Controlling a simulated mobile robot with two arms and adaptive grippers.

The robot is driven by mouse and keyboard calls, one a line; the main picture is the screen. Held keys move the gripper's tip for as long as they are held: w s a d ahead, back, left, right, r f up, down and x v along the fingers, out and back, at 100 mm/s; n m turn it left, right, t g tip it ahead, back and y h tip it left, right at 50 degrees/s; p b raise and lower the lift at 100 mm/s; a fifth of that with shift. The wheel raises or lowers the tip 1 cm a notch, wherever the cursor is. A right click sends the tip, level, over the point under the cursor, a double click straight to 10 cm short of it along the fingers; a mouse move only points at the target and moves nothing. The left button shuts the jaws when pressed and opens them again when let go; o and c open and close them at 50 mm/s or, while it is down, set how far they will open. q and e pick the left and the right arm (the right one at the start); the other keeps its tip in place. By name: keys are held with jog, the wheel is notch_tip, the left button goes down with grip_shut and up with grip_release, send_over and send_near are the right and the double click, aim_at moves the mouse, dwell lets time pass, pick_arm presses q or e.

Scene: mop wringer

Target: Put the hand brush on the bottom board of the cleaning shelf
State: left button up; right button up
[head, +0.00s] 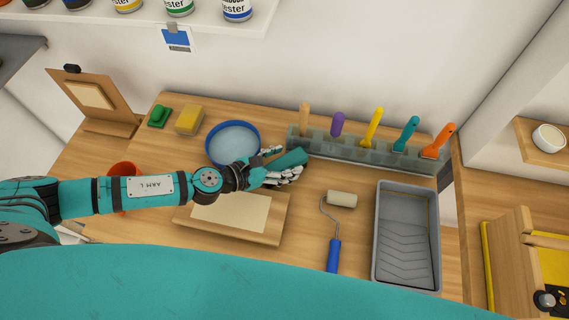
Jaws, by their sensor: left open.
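I cannot make out a hand brush or the cleaning shelf in the head view. My left gripper (286,165) is open over the wooden workbench (345,180). It is to the right of a blue-rimmed round dish (257,135) and just left of the grey tool rack. A teal piece shows at the gripper; I cannot tell whether it is part of the gripper or a separate thing. My right gripper is not in view.
A grey rack (350,154) holds several colourful-handled tools. A roller (334,255), a grey paint tray (406,240), a wooden board (240,235), a yellow sponge (189,120) and a red cup (123,170) crowd the bench. A white shelf (140,27) with cans hangs above.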

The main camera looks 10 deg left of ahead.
pick_arm(q)
jog(key=shift+w+d+f, duration=0.15)
jog(key=shift+w, duration=0.05)
grip_shut()
dwell(0.3)
